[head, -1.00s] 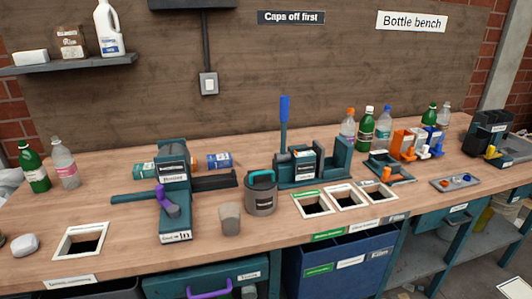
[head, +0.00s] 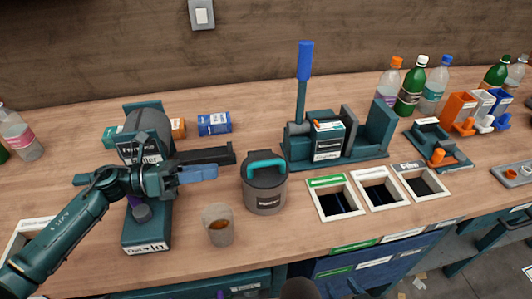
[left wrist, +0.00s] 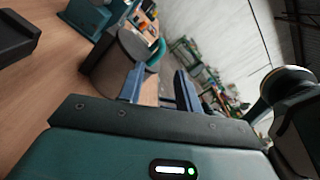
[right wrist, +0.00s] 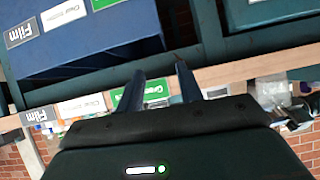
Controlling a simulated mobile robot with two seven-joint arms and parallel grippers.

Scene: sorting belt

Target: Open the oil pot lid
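The oil pot (head: 264,192) is a dark grey round pot with a label, standing upright on the wooden bench. Its lid (head: 266,172) with a teal handle sits on top, shut. My left gripper (head: 214,172) is left of the pot, at about lid height in the picture, with blue fingers pointing toward it and apart from it. In the left wrist view the fingers (left wrist: 158,88) are spread and empty, with the teal handle (left wrist: 157,52) beyond them. My right gripper (right wrist: 158,82) is open and empty before the bench front; it is outside the head view.
A teal press (head: 146,215) is at left, partly behind my left arm. A lever machine (head: 330,145) and labelled bench openings (head: 336,200) are to the right. Bottles (head: 411,92) stand behind.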

